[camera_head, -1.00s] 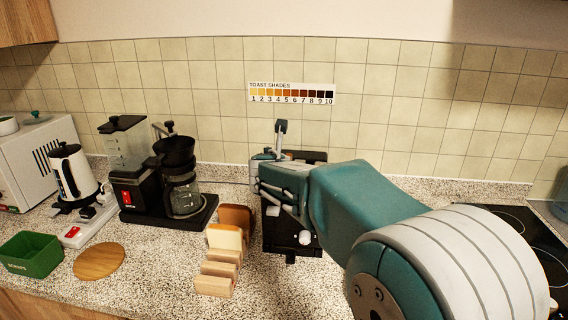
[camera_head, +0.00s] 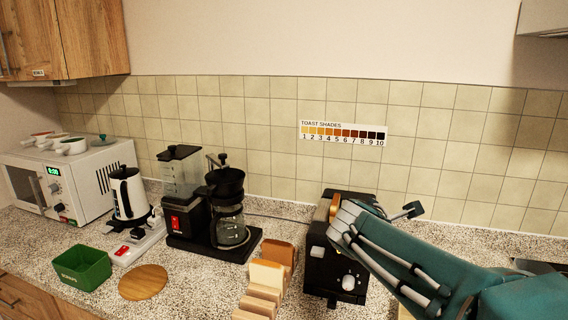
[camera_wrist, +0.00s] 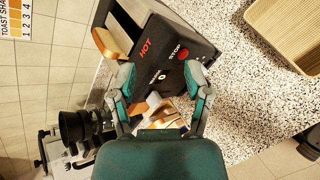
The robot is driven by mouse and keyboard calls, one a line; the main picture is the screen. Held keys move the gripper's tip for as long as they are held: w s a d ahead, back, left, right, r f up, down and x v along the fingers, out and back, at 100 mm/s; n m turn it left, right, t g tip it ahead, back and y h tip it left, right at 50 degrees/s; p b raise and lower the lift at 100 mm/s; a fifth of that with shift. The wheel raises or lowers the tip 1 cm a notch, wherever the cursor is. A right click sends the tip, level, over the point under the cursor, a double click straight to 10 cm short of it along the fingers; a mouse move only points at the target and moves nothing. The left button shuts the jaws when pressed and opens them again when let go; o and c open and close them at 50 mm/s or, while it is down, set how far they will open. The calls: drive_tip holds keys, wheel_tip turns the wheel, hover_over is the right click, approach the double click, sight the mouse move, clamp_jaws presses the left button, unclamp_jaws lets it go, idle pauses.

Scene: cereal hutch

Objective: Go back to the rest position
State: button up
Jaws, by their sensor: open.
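My gripper (camera_wrist: 161,84) is open in the wrist view, its two grey-and-teal fingers apart with nothing between them. Behind them is the black toaster (camera_wrist: 182,38) with its HOT and STOP labels. In the head view the toaster (camera_head: 320,272) stands on the counter, and my arm comes in from the lower right, with its end in front of the toaster's upper right part. A golden-brown bread slice (camera_head: 335,206) sticks up from the toaster's top; it also shows in the wrist view (camera_wrist: 110,43). My fingertips are not clear in the head view.
A wooden rack (camera_head: 262,300) with bread stands left of the toaster. Further left are a coffee maker (camera_head: 228,215), a white kettle (camera_head: 128,192), a round wooden board (camera_head: 144,282), a green bin (camera_head: 82,268) and a microwave (camera_head: 70,185). A light-brown tray (camera_wrist: 285,45) shows in the wrist view.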

drive_tip(key=s+a+f+m+g+y, duration=0.1)
drive_tip(key=s+f+m, duration=0.1)
drive_tip(key=s+m, duration=0.5)
drive_tip(key=s+f+m+g+y, duration=0.2)
drive_tip(key=s+m, duration=0.4)
drive_tip(key=s, duration=0.4)
drive_tip(key=s+a+f+m+g+y, duration=0.1)
drive_tip(key=s+f+m+y, duration=0.1)
drive_tip(key=s+f+m, duration=0.2)
drive_tip(key=s+m, duration=0.3)
drive_tip(key=s, duration=0.1)
drive_tip(key=shift+s+a+f+m, duration=0.2)
drive_tip(key=shift+a+f+m, duration=0.05)
drive_tip(key=shift+a+m, duration=0.1)
